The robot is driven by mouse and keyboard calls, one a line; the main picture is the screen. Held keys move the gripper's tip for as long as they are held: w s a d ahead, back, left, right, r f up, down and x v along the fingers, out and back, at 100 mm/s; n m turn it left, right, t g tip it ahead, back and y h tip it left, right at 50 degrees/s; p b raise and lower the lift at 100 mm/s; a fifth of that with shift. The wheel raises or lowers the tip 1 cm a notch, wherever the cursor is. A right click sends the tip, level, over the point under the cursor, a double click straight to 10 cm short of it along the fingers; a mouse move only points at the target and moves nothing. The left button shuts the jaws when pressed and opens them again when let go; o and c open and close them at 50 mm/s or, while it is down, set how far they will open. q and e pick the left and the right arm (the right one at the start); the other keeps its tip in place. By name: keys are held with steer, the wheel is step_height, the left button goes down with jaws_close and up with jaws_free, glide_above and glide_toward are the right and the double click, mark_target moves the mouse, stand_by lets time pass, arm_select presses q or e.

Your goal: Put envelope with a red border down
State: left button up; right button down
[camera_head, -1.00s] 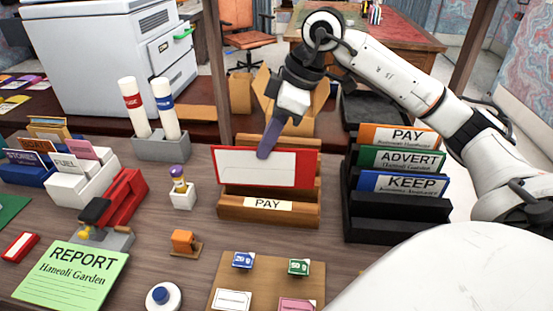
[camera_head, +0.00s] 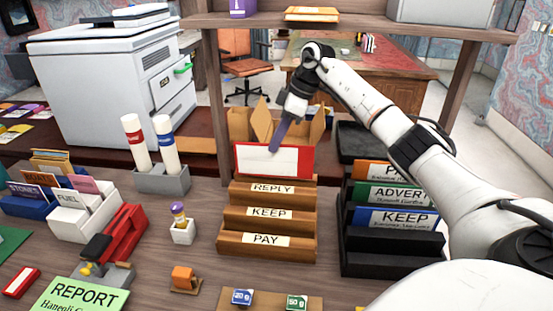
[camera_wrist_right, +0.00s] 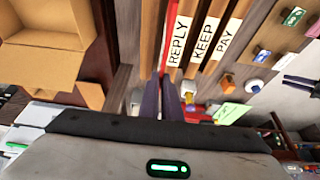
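The envelope with a red border (camera_head: 273,160) has a white panel and stands upright at the back of the wooden tiered rack (camera_head: 223,246), just behind the REPLY label. Its lower edge is hidden, so I cannot tell whether it rests in the REPLY slot. My right gripper (camera_head: 274,148) holds its upper edge, with one purple finger in front. In the right wrist view, the envelope (camera_wrist_right: 167,45) shows edge-on as a thin red strip beside REPLY, running to between the fingertips of my right gripper (camera_wrist_right: 162,82). My left gripper is not in view.
A black rack (camera_head: 390,262) with PAY, ADVERT and KEEP folders stands right of the wooden rack. An open cardboard box (camera_head: 240,124) is behind it. A small stamp holder (camera_head: 183,232) is to its left. A shelf (camera_head: 345,24) crosses above.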

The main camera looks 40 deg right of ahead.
mark_target(269, 176)
steer(key=shift+f, duration=3.6)
steer(key=c, duration=2)
jaws_free()
steer(key=shift+v, duration=3.85)
steer(key=shift+w, duration=0.1)
